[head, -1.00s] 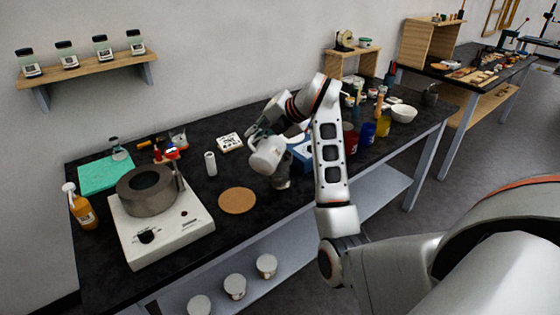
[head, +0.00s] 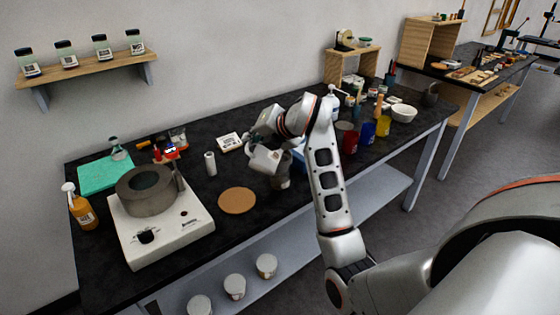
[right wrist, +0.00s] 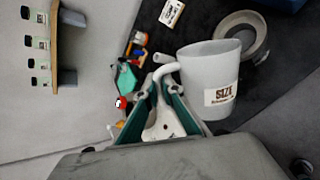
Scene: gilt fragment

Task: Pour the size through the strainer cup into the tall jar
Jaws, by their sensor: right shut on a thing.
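My right gripper (right wrist: 163,92) is shut on the handle of a pale jug labelled SIZE (right wrist: 205,78). In the head view the jug (head: 263,160) hangs from the gripper (head: 262,135) above the dark bench, close to upright. A grey cylindrical vessel (head: 281,179) stands just right of and partly behind the jug. In the right wrist view a round grey rim (right wrist: 231,18) shows beyond the jug's mouth, partly covered by it. I cannot tell whether this is the strainer cup or the jar. The jug's contents are not visible. My left gripper is not in view.
A brown round mat (head: 237,201) lies left of the jug. A white hot plate (head: 160,235) carries a grey pot (head: 146,203). A small white cylinder (head: 210,163) stands nearby. Red (head: 350,142) and blue (head: 367,133) containers and a white bowl (head: 403,113) crowd the bench's right side.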

